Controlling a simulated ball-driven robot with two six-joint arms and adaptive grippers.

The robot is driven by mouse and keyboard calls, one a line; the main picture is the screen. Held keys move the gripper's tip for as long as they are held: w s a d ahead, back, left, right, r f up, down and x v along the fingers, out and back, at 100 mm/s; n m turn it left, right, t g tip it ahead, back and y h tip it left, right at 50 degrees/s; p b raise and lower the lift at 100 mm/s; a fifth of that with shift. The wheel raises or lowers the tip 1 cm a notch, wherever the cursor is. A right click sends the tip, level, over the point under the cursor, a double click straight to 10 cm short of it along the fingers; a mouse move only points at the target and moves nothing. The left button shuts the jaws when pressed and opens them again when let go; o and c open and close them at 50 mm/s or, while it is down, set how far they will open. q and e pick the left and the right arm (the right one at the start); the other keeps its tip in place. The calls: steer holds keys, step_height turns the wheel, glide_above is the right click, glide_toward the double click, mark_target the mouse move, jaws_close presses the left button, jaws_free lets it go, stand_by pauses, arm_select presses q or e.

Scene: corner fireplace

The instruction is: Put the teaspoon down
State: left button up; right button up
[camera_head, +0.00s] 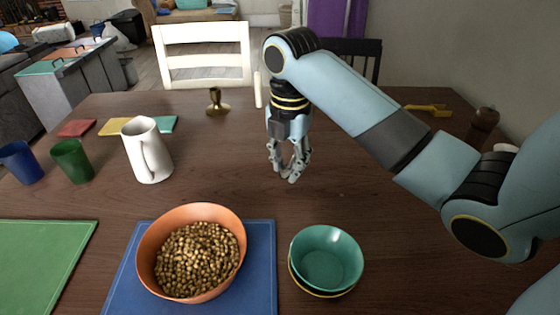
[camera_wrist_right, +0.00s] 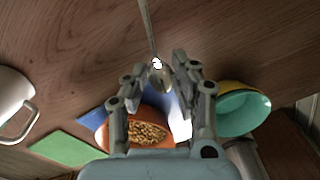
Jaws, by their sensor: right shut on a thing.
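My right gripper (camera_head: 288,172) reaches down over the middle of the dark wooden table (camera_head: 340,205), behind the stacked bowls. In the right wrist view the teaspoon (camera_wrist_right: 148,28) shows between the fingers of my right gripper (camera_wrist_right: 160,80). The gripper is shut on it near its bowl end, and its thin metal handle points to the top of the picture. In the head view I cannot make out the teaspoon against the fingers. I cannot tell whether it touches the table. My left gripper is not in view.
An orange bowl of brown pieces (camera_head: 162,279) sits on a blue placemat (camera_head: 262,270). Teal and yellow bowls (camera_head: 327,258) are stacked to its right. A white pitcher (camera_head: 147,152), green cup (camera_head: 72,161) and brass candlestick (camera_head: 216,106) stand left.

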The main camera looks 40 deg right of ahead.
steer(key=w+d+f, duration=0.1)
steer(key=w, duration=0.1)
steer(key=w+d+f+b, duration=0.1)
steer(key=w+f, duration=0.1)
steer(key=w+d+f, duration=0.1)
steer(key=w+d, duration=0.1)
steer(key=shift+f, duration=0.25)
steer(key=shift+f+b, duration=0.4)
steer(key=shift+f, duration=1.6)
steer(key=shift+f, duration=0.1)
steer(key=o, duration=0.9)
